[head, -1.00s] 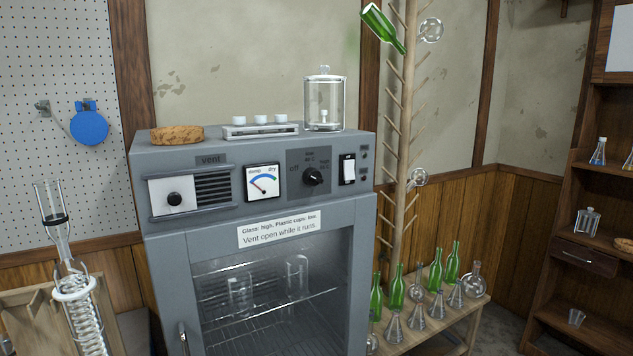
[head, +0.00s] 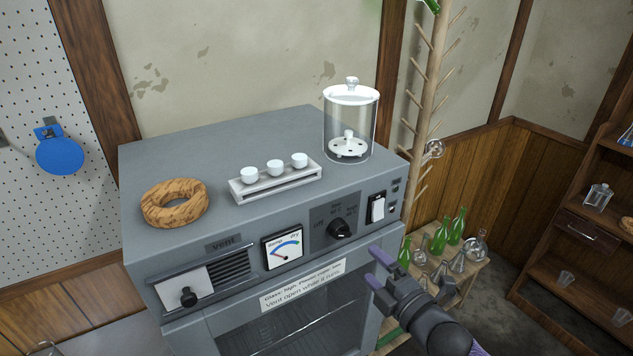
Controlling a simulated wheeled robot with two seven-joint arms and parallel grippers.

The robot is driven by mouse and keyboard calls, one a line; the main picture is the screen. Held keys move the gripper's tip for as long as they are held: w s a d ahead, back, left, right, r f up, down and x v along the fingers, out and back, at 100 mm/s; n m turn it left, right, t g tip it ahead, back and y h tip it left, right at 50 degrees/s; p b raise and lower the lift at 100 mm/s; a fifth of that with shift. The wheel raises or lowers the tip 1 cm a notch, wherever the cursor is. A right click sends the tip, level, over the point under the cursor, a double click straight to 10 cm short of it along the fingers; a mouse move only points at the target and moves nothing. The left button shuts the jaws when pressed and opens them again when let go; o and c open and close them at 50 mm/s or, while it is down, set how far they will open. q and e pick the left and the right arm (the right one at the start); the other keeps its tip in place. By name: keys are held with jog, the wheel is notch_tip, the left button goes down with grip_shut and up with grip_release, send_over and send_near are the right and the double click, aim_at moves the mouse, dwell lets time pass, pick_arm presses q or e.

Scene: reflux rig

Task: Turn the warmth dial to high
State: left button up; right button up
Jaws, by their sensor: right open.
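The warmth dial (head: 339,230) is a small black knob on the dark panel of the grey drying cabinet (head: 225,140). Labels stand around it: off at its left and two heat marks above, too small to read surely. I cannot tell clearly which mark its pointer faces. My right gripper (head: 374,266) comes in from the lower right. Its jaws are open and empty, to the right of and below the dial, apart from it. My left gripper is not in view.
A white rocker switch (head: 377,208) sits right of the dial, and a damp-dry meter (head: 283,249) at its left. A glass jar (head: 349,125), small white cups on a rack (head: 275,180) and a cork ring (head: 174,202) stand on the cabinet top. Green bottles (head: 440,236) stand at the right.

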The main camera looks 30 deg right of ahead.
aim_at(345, 236)
jog(key=w, duration=0.2)
jog(key=w+r, duration=0.1)
jog(key=w, duration=0.1)
jog(key=shift+a+r, duration=0.1)
jog(key=shift+a, duration=0.15)
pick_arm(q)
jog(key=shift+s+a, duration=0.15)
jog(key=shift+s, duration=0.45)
pick_arm(e)
jog(key=w, duration=0.5)
jog(key=shift+w+a+f, duration=0.1)
jog(key=shift+a+f, duration=0.1)
grip_shut()
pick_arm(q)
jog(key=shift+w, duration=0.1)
